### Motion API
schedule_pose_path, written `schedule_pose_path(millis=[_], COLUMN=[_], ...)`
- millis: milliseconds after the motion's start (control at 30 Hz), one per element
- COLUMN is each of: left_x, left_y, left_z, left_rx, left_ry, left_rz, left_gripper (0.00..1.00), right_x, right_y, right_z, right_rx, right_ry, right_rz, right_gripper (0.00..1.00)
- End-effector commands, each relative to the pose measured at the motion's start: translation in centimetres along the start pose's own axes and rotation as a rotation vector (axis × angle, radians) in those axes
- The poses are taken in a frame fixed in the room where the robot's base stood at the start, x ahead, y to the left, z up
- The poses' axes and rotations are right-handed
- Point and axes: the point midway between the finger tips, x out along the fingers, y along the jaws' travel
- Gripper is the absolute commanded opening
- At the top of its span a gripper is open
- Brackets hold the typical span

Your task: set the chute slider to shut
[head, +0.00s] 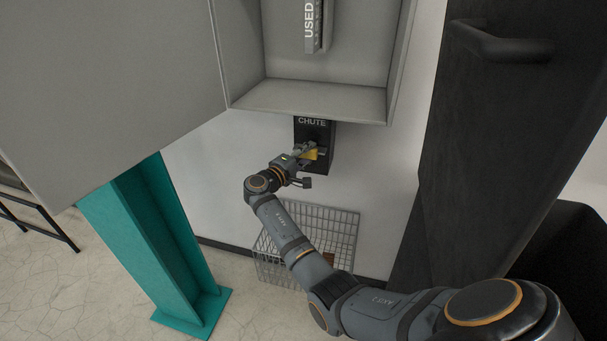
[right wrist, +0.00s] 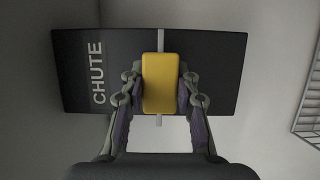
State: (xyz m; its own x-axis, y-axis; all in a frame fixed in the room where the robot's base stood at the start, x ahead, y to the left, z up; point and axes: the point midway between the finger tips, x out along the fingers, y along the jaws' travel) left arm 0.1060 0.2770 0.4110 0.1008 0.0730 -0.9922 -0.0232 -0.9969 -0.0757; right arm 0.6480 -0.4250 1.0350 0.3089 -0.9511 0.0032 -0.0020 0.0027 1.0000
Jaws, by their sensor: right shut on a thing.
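The chute slider is a yellow block (right wrist: 160,83) on a black panel marked CHUTE (right wrist: 85,75). A thin pale line runs across the panel behind the block. In the head view the black panel (head: 318,130) is on the white wall under the grey open box, and the yellow block (head: 312,154) is partly hidden by my gripper. My right gripper (right wrist: 160,95) has one finger on each side of the yellow block and is shut on it; it also shows in the head view (head: 309,153). My left gripper is not in view.
A wire basket (head: 275,262) stands on the floor below the panel. The grey open box (head: 310,97) overhangs the panel. A teal post (head: 160,235) stands at the left, and a dark door with a handle (head: 500,45) is at the right.

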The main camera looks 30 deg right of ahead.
Motion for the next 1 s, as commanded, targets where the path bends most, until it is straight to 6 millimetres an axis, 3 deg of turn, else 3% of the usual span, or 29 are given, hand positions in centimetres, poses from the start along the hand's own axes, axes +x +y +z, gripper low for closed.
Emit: schedule_pose_path(millis=[33,367,400,567,867,1000], left_x=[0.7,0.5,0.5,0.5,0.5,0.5], left_y=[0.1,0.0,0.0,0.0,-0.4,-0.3], left_z=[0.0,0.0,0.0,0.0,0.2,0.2], left_rx=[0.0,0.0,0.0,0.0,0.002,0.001], left_ry=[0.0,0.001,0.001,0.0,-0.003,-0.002], left_rz=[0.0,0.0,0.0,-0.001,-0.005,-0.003], left_gripper=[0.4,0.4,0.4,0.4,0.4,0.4], right_x=[0.4,0.7,0.8,0.7,0.5,-1.6], right_y=[-0.5,0.0,0.1,0.0,-0.1,-0.2], right_z=[-0.1,-0.3,-0.3,-0.3,-0.3,-0.3], right_rx=[0.0,-0.001,0.0,-0.001,-0.001,-0.001], right_ry=[0.0,0.002,0.002,0.001,0.001,0.003], right_rz=[-0.002,-0.003,-0.002,-0.003,-0.004,-0.007], right_gripper=[0.0,0.0,0.34,0.55,0.55,0.55])
